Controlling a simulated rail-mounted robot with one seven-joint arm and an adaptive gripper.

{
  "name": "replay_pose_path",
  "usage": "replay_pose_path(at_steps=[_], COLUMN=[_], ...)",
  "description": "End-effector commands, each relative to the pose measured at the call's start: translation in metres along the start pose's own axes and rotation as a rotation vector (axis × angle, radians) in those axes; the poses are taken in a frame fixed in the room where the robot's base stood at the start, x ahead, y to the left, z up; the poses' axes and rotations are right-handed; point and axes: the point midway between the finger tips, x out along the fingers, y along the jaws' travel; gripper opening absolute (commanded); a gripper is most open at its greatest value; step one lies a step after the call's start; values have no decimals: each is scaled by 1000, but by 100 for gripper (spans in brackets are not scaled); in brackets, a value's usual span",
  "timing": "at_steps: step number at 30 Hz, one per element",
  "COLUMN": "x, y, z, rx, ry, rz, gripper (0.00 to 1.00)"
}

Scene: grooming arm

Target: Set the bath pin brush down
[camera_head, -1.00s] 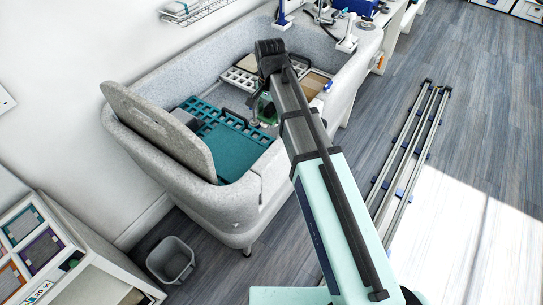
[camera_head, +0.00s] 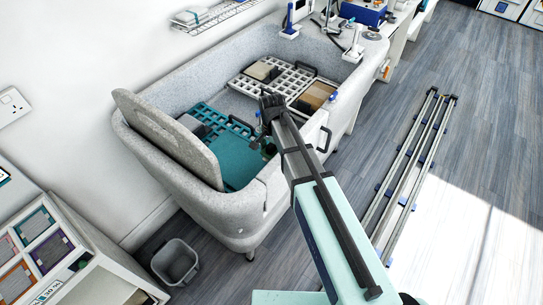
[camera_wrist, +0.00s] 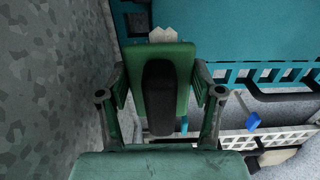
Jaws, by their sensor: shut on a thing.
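My gripper (camera_wrist: 160,82) is shut on the bath pin brush (camera_wrist: 158,100), seen in the wrist view as a dark, rounded, elongated piece between the green fingers, with a green block behind it. In the head view, my gripper (camera_head: 268,143) is small and partly hidden by my arm, inside the grey speckled tub, over or beside the teal mat (camera_head: 238,172). The mat also shows in the wrist view (camera_wrist: 240,35), beyond the brush. I cannot tell whether the brush touches a surface.
The tub's raised grey panel (camera_head: 165,137) stands at the left. A white grid rack (camera_head: 290,80) lies farther along the tub, with a wooden-looking tray (camera_head: 317,94) beside it. A grey bin (camera_head: 176,262) stands on the floor. The teal mat's near part looks bare.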

Motion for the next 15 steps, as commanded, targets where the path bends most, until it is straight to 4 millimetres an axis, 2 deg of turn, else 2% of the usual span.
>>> replay_pose_path(at_steps=[8, 15], x=[15, 41], y=[0, 0], z=[0, 0], rx=[0, 0], ry=[0, -1], rz=[0, 2], gripper=[38, 38])
